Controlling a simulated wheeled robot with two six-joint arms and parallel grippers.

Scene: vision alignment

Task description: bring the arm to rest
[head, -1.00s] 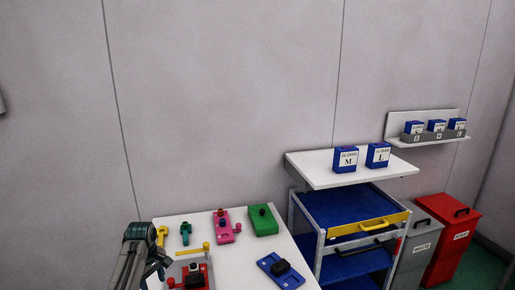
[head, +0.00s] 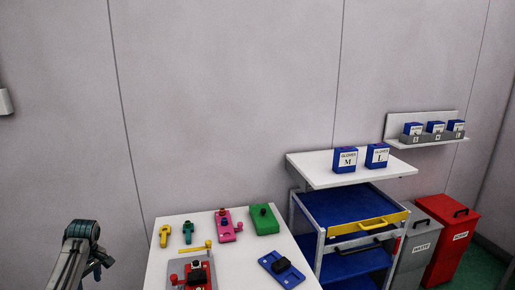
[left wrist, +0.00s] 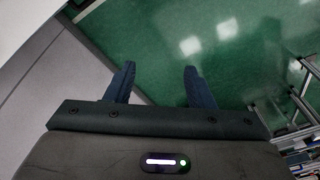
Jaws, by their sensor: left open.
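My left arm stands at the lower left of the head view, off the left side of the white table (head: 230,270). The fingertips of its gripper are not clear there. In the left wrist view my left gripper (left wrist: 158,78) shows two dark fingers spread apart with nothing between them. Green floor lies beyond the fingers. My right gripper is in neither view.
On the table are a yellow part (head: 165,235), a teal part (head: 188,232), a pink block (head: 226,228), a green block (head: 264,219), a blue plate (head: 290,279) and a red fixture (head: 198,274). A blue cart (head: 345,211) and bins (head: 453,243) stand right.

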